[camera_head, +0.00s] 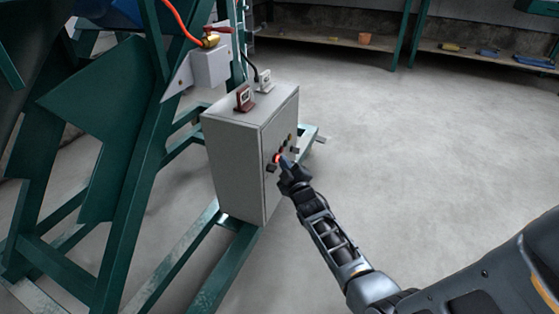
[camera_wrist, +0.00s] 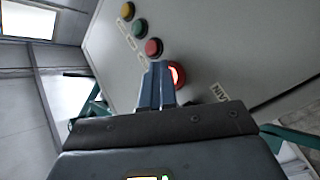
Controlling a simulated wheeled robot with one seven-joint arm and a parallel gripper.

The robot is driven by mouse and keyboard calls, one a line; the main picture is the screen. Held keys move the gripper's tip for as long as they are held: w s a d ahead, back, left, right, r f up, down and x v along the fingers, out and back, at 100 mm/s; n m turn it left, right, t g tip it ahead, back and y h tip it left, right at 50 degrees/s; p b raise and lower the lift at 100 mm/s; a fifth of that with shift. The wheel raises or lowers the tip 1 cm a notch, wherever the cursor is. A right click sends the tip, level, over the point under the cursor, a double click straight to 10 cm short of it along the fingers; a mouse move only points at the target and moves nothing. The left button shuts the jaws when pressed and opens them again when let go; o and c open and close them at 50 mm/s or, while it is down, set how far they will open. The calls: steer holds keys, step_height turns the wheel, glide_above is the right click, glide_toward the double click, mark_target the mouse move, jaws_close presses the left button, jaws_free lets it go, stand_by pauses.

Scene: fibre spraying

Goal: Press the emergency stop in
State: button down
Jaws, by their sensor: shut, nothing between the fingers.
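The emergency stop is a red, brightly lit button (camera_wrist: 178,75) on the front panel of a grey control box (camera_head: 232,165). In the head view it shows as a red spot (camera_head: 277,158) by my fingertips. My gripper (camera_head: 284,164) is shut and empty, and it reaches the panel from the right. In the wrist view the closed fingertips (camera_wrist: 159,68) overlap the left part of the red button and hide some of it. I cannot tell whether they touch it.
Another red button (camera_wrist: 153,47), a green one (camera_wrist: 139,28) and a yellow one (camera_wrist: 127,11) sit in line on the panel. Green machine framing (camera_head: 130,190) fills the left; the floor at right is clear.

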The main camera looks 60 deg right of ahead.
steer(key=shift+a+r, duration=0.1)
steer(key=shift+s, duration=0.25)
steer(key=s+p, duration=0.4)
steer(key=s, duration=0.2)
steer(key=shift+d, duration=0.25)
stand_by(1.4)
